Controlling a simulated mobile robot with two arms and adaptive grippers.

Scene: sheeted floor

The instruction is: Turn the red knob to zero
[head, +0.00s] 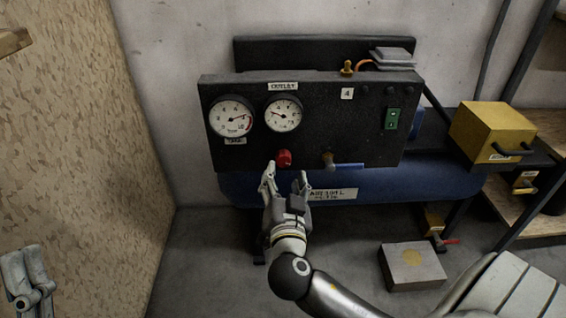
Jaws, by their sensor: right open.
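The red knob (284,158) sits on the lower front of a black panel (310,140), below the right-hand of two round gauges. The outlet gauge (284,114) is above the knob, under a label. The tank gauge (231,116) is to its left. My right gripper (286,180) is open, its fingers pointing up at the panel just below the knob. The left finger is near the knob's lower left; whether it touches cannot be told. My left gripper (28,275) shows only in part at the lower left edge, its jaw state unclear.
A brass fitting (328,160) with a blue lever (349,166) is right of the knob. A green switch (392,119) is farther right. A blue tank (430,185) lies below the panel. A yellow box (492,131) is at right, a grey block (412,266) on the floor. A speckled board wall (75,150) is left.

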